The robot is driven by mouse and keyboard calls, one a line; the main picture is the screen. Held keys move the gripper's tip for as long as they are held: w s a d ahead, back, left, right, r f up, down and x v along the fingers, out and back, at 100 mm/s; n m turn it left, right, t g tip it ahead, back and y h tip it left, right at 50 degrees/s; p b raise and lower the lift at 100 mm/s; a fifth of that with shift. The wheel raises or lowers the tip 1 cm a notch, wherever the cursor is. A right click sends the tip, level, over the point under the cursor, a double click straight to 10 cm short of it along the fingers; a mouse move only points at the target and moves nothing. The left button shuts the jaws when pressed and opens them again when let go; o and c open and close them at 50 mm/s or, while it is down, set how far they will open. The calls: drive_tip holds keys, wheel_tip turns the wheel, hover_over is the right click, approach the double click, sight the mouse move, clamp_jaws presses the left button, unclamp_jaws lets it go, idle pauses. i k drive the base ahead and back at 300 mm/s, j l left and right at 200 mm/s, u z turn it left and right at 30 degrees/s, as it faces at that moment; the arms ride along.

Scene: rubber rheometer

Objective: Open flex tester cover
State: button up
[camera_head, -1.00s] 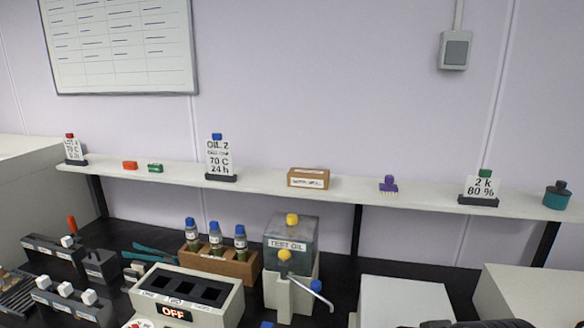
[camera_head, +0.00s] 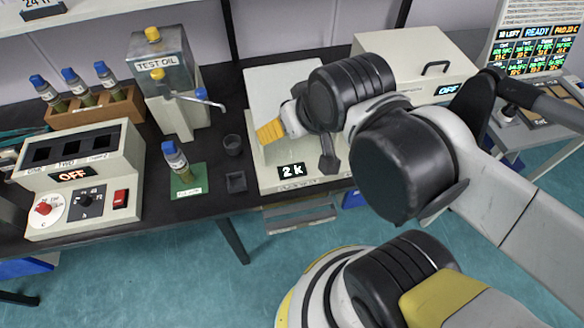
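A pale box-shaped machine (camera_head: 262,175) with a "2 k" display on its front stands at the middle of the bench; I take it for the flex tester. A flat pale panel (camera_head: 285,88), which may be its cover, shows on its top left. My arm hides much of its right side. The end of my arm, with my gripper (camera_head: 271,132), is over the machine's front. A yellow part points left there. The finger opening is not clear, and I cannot tell whether anything is touched.
A pale box (camera_head: 400,55) with a black handle and "OFF" display stands behind my arm. To the left are a TEST OIL can (camera_head: 160,62), a bottle (camera_head: 175,158) on a green mat, a dark cup (camera_head: 233,145) and a control box (camera_head: 90,150). A screen (camera_head: 537,45) is at right.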

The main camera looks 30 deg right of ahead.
sight(268, 88)
drive_tip(key=k+l+u, duration=0.35)
drive_tip(key=k+u, duration=0.35)
drive_tip(key=k, duration=0.05)
